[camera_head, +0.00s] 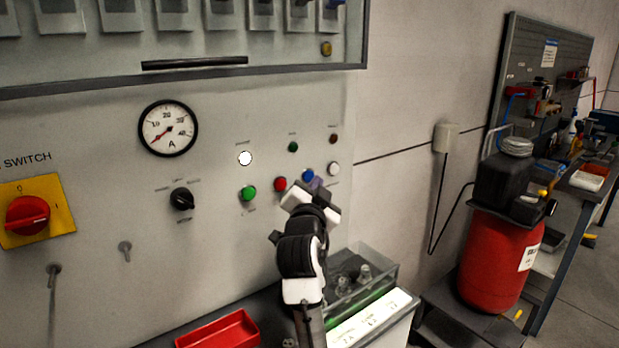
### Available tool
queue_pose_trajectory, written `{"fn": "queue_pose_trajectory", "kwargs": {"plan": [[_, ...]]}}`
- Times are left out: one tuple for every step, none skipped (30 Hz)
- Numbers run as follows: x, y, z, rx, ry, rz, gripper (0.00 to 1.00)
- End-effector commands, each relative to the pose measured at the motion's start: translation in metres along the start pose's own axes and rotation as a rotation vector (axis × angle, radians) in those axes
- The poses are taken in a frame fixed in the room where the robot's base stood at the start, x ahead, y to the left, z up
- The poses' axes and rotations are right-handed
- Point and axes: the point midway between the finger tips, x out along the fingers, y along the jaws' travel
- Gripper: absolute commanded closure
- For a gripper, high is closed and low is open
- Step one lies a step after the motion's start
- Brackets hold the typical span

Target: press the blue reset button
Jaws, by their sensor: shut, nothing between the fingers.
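The blue reset button (308,175) is on the grey control panel (100,220), in the lower row of buttons. It sits between a red button (280,184) and a white button (333,169). My gripper (314,187) is shut with nothing in it. It is just below the blue button in the picture and covers a little of its lower edge. I cannot tell whether the fingertips touch the button.
A green button (249,193) and a black selector (182,199) are to the left. A large red rotary switch (28,215) is at far left. Below are a red tray (218,331) and a bin (372,320). A red compressor tank (500,262) stands at right.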

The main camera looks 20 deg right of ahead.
Motion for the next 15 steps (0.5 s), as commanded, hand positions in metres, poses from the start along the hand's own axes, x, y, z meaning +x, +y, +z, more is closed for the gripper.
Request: {"fn": "queue_pose_trajectory", "kwargs": {"plan": [[0.0,0.0,0.0,0.0,0.0,0.0,1.0],[0.0,0.0,0.0,0.0,0.0,0.0,1.0],[0.0,0.0,0.0,0.0,0.0,0.0,1.0],[-0.001,0.001,-0.001,0.0,0.0,0.001,1.0],[-0.002,0.001,-0.001,0.0,0.001,0.001,1.0],[-0.003,0.003,-0.003,0.001,0.001,0.001,1.0],[-0.005,0.004,-0.004,0.001,0.001,0.001,1.0],[-0.007,0.006,-0.006,0.0,0.001,0.002,1.0],[-0.01,0.008,-0.008,0.0,0.001,0.002,1.0],[-0.012,0.009,-0.009,0.001,0.0,0.002,1.0],[-0.014,0.011,-0.01,0.001,0.0,0.002,1.0],[-0.017,0.013,-0.013,0.0,0.001,0.002,1.0],[-0.019,0.015,-0.015,0.0,0.002,0.002,1.0],[-0.021,0.016,-0.016,0.0,0.002,0.002,1.0],[-0.024,0.018,-0.018,0.001,0.001,0.002,1.0]]}}
